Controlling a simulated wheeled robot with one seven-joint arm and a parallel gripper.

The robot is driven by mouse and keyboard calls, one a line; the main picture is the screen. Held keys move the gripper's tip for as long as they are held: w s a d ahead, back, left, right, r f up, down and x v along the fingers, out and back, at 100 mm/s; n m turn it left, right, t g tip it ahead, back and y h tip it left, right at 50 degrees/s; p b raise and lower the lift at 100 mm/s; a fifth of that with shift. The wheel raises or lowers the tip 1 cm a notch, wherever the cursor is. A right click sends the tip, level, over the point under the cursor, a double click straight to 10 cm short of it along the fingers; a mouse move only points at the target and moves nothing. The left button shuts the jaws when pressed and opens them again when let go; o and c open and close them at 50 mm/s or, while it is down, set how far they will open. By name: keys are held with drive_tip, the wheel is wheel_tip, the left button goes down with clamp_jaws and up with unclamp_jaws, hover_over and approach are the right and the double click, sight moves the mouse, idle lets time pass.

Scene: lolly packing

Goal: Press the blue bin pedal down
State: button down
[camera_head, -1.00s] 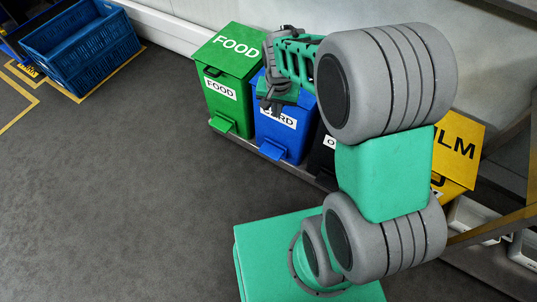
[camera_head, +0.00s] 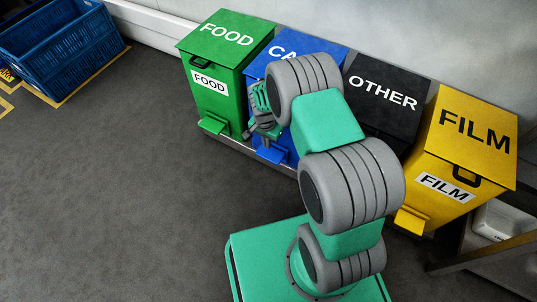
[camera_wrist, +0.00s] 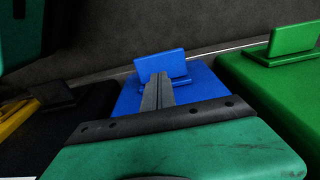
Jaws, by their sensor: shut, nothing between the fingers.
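The blue bin (camera_head: 325,52) stands between the green and black bins, its lid lettering partly covered by my arm. Its blue pedal (camera_head: 271,153) juts out low at the front, partly behind my gripper (camera_head: 266,138). In the wrist view the blue pedal (camera_wrist: 162,65) shows as a tilted plate just beyond the fingertips of my gripper (camera_wrist: 159,80). The two dark fingers are together with nothing between them. They point at the pedal and overlap its lower edge in the picture. I cannot tell whether they touch it.
The green FOOD bin (camera_head: 222,62) with its pedal (camera_head: 213,126) stands to the left. The black OTHER bin (camera_head: 385,95) and yellow FILM bin (camera_head: 455,150) stand to the right. A blue crate (camera_head: 65,50) is far left. Open grey floor lies in front.

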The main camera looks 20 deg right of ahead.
drive_tip(key=shift+f, duration=0.1)
drive_tip(key=f+b, duration=0.6)
drive_tip(key=shift+w+d+f, duration=0.25)
drive_tip(key=shift+f, duration=0.15)
wheel_tip(320, 180, down, 6)
drive_tip(key=b, duration=0.3)
drive_tip(key=shift+r+b, duration=0.2)
drive_tip(key=shift+b, duration=0.15)
drive_tip(key=s+a+r+p, duration=0.2)
drive_tip(key=p, duration=0.1)
wheel_tip(320, 180, up, 7)
drive_tip(key=p, duration=0.3)
hover_over(268, 156)
drive_tip(key=s+a, duration=0.3)
drive_tip(key=shift+w+d, duration=0.25)
